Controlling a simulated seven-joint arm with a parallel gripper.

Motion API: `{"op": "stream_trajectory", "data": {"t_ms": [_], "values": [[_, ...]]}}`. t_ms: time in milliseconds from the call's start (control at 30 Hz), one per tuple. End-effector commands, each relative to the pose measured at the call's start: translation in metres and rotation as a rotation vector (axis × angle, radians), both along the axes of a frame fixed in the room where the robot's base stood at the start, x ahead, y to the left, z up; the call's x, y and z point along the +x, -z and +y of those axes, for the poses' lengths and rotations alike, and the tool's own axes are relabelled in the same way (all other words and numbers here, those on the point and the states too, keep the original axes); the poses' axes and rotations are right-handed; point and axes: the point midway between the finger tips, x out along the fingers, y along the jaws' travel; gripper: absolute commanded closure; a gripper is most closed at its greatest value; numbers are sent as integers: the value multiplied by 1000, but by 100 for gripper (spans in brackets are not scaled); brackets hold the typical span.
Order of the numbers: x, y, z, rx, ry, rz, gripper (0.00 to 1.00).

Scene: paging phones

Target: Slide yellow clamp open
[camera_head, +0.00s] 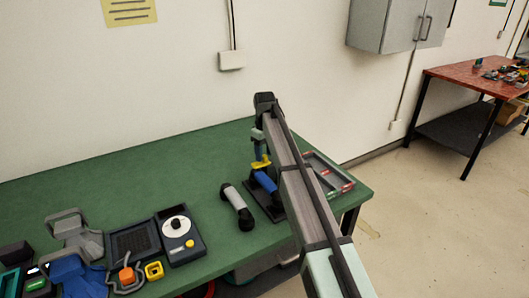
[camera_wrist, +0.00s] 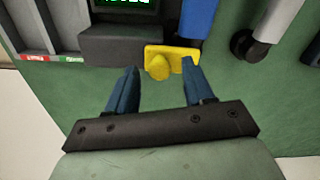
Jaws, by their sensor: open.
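The yellow clamp (camera_wrist: 182,53) is a small flat piece with a rounded knob, beside the dark block (camera_wrist: 118,46) and at the end of the blue handset (camera_wrist: 198,18) in the wrist view. My gripper (camera_wrist: 157,77) is open, with its two blue fingers toward the clamp. The right fingertip overlaps the clamp's right end in the picture; I cannot tell if they touch. The left fingertip is left of the knob. In the head view the yellow clamp (camera_head: 261,163) shows just below my gripper (camera_head: 258,148), partly hidden by it.
A light-grey handset (camera_head: 237,206) lies left of the blue handset (camera_head: 266,182) on the green table (camera_head: 120,176). A divided grey tray (camera_head: 318,170) sits near the table's right edge, behind my arm. A dial box (camera_head: 180,236) and several devices fill the left front.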

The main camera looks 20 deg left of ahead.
Motion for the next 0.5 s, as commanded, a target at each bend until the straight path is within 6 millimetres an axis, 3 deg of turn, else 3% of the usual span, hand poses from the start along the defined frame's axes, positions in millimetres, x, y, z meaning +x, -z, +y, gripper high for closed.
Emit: {"op": "stream_trajectory", "data": {"t_ms": [267,500], "values": [[0,0,0,0,0,0,49],[0,0,0,0,0,0,72]]}}
